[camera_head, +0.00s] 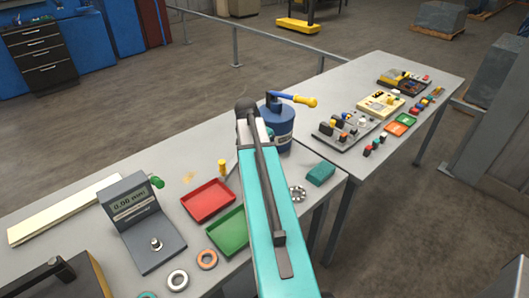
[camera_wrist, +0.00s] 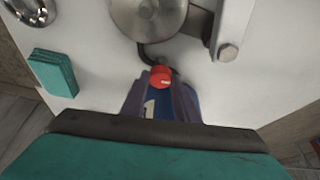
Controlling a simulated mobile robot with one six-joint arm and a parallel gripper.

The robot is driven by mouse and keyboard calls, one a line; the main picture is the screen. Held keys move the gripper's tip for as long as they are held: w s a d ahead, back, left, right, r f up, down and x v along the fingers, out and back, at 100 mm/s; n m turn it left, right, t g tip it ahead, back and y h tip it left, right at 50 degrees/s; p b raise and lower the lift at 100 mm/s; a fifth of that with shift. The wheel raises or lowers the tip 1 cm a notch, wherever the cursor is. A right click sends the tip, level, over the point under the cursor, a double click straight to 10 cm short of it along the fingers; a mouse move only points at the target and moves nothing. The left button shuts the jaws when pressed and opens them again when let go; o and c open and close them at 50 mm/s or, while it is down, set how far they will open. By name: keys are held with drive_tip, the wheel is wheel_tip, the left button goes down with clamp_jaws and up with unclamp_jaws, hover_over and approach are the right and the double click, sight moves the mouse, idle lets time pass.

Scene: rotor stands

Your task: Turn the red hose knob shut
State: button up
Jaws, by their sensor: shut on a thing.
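The red hose knob (camera_wrist: 160,76) shows in the wrist view, just below a round silver metal part (camera_wrist: 148,14). A dark curved hose or rod runs between them. My gripper (camera_wrist: 160,92) has its two dark fingers closed on either side of the knob. A blue piece with a white mark (camera_wrist: 158,106) shows between the fingers, behind the knob. How far the knob is turned cannot be told. In the head view my teal arm hides the knob and my gripper.
In the head view a blue canister (camera_head: 279,128) with a yellow-tipped lever stands right of my arm. A red tray (camera_head: 208,200), a green tray (camera_head: 230,232) and a grey gauge (camera_head: 140,222) are left. A teal block (camera_head: 320,173) lies right.

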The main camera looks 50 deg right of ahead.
drive_tip(key=shift+w+m+g+b, duration=0.1)
drive_tip(key=shift+m+g+b, duration=0.3)
drive_tip(key=shift+m, duration=0.6)
drive_tip(key=o, duration=1.1)
drive_tip(key=shift+c, duration=0.2)
drive_tip(key=shift+r, duration=0.1)
drive_tip(key=b+v, duration=0.3)
drive_tip(key=v, duration=1)
drive_tip(key=shift+r, duration=0.3)
